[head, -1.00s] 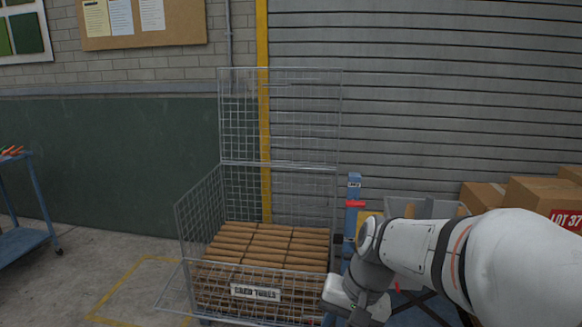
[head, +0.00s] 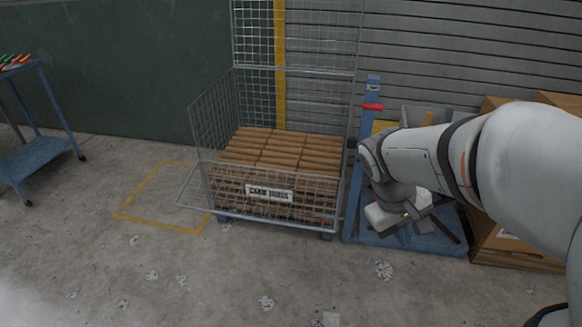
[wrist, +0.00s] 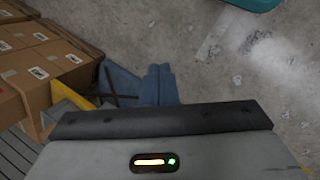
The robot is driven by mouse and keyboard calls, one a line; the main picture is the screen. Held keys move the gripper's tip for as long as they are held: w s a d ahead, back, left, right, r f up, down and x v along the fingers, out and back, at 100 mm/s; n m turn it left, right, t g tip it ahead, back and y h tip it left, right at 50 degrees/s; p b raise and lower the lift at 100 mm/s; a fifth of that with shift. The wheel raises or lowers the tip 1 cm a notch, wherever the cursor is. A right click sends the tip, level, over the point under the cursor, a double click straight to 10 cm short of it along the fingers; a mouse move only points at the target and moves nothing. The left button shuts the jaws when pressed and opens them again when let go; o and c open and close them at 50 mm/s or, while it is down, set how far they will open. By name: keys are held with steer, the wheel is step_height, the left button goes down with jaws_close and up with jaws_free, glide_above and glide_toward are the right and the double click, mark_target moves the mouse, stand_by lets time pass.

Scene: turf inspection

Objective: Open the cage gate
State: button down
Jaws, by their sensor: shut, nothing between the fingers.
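The wire cage (head: 196,125) stands left of centre in the head view, filled with stacked brown tubes (head: 285,150). Its low front mesh carries a white label (head: 269,193). A wire panel (head: 190,200) slants outward at the front left; I cannot tell for sure whether it is the gate folded down. A tall mesh back (head: 320,40) rises behind the tubes. My gripper (head: 412,232) is shut and empty, to the right of the cage and apart from it. In the wrist view only the hand's body shows, not its fingertips.
A blue stand (head: 362,150) with a red part is right of the cage, beside cardboard boxes (head: 510,240); boxes also show in the wrist view (wrist: 50,60). A blue cart (head: 45,150) stands far left. The concrete floor in front is clear except for small pale scraps.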

steer(key=w+f+n+t+h+b, duration=0.3)
steer(key=w+f+n+h+b, duration=0.8)
steer(key=w+f, duration=0.95)
steer(key=w+a+f+n+t+b, duration=0.6)
steer(key=w+a+f+t+b, duration=0.25)
steer(key=w+f, duration=0.4)
steer(key=w+a+f+n+t+y+b, duration=0.1)
steer(key=a+f+n+t+y+b, duration=0.45)
steer(key=a+f, duration=0.6)
steer(key=a+f+n+t+y+b, duration=0.3)
steer(key=a+f+n+t+y, duration=0.45)
steer(key=f, duration=0.75)
steer(key=w+r+g+h+b, duration=0.1)
steer(key=w+r+g+b, duration=0.1)
steer(key=w+r+b, duration=0.2)
steer(key=shift+w+a+r+b, duration=0.25)
steer(key=shift+w+r+b, duration=0.15)
steer(key=shift+w+r, duration=1.6)
